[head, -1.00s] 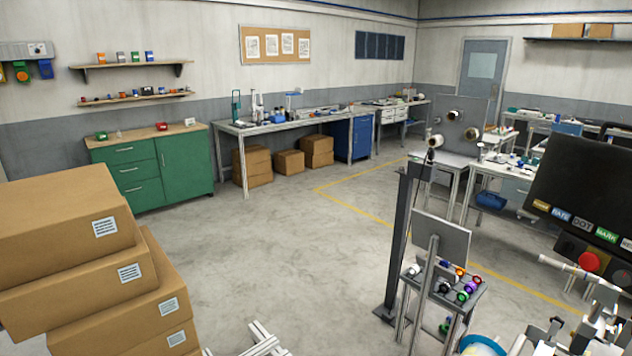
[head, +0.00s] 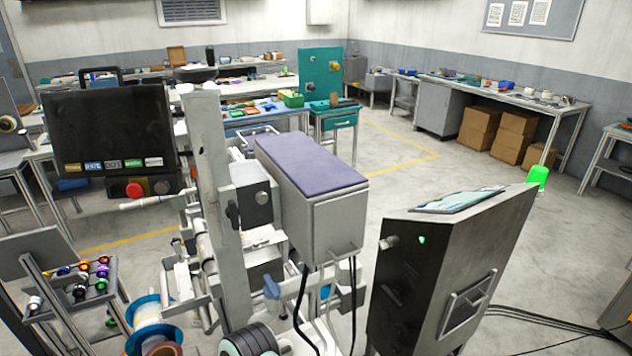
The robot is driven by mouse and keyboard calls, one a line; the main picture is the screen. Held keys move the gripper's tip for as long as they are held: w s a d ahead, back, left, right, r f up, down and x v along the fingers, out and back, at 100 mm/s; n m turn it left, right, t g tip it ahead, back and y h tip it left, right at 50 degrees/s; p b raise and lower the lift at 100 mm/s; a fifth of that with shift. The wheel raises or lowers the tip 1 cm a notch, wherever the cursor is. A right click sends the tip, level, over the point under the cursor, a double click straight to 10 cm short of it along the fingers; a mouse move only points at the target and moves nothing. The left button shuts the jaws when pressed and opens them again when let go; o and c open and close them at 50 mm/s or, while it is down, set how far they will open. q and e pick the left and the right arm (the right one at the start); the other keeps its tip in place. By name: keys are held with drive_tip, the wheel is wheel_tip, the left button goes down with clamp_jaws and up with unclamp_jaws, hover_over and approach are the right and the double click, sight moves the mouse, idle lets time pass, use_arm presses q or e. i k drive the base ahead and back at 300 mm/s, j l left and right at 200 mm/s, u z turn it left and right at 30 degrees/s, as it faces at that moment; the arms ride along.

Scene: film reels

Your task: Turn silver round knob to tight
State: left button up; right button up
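I cannot tell for sure which part is the silver round knob. A small silver round knob (head: 390,241) sits on the upper left of the dark cabinet's front, beside a lit green light (head: 422,240). Another small round silver piece (head: 262,198) sits on the dark square plate of the machine's upright post (head: 212,190). Both are too small to tell how tight they are. Neither of my grippers shows in the head view, and nothing is seen touching either piece.
The dark cabinet (head: 428,285) with a sloped top stands at front right. A grey box with a purple top (head: 312,165) juts from the machine. A black screen (head: 110,135) is at left, above a red button (head: 134,190). Cables cross the floor at right; open floor lies behind.

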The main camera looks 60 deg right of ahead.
sight(262, 198)
drive_tip(key=z, duration=2)
